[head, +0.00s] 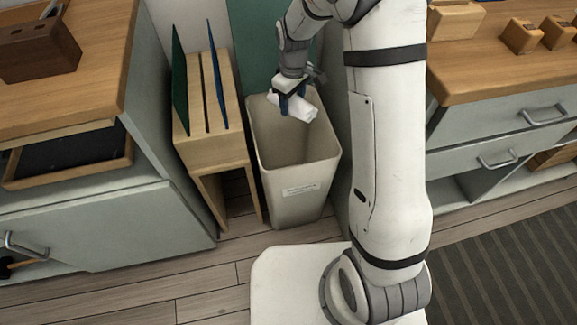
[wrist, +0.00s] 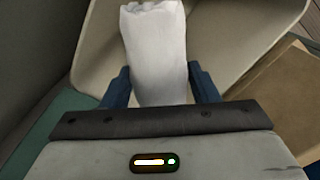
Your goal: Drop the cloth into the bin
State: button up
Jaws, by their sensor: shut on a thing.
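The white cloth (head: 301,108) is bunched into a roll and held in my gripper (head: 288,104) over the open top of the bin. In the wrist view the cloth (wrist: 157,50) sits between the two blue fingers of my gripper (wrist: 162,88), which are shut on it. The bin (head: 292,200) is a tall cream container with a small label on its front. The bin's inside shows beneath the cloth in the wrist view (wrist: 235,40). The cloth appears above or at the rim level; its exact height is hard to tell.
A wooden rack (head: 212,150) with green and blue panels stands close to the left of the bin. A grey cabinet with a wooden top (head: 95,90) is further left. A drawer unit (head: 490,135) stands at the right. Wooden floor (head: 130,290) is clear in front.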

jog(key=f+b, duration=0.2)
jog(key=f, duration=0.1)
jog(key=f+b, duration=0.1)
jog(key=shift+s+a+f, duration=0.1)
jog(key=shift+a+f, duration=0.15)
jog(key=o, duration=1)
jog(key=shift+o, duration=0.2)
jog(key=shift+r+p, duration=1.7)
jog(key=shift+r, duration=2.25)
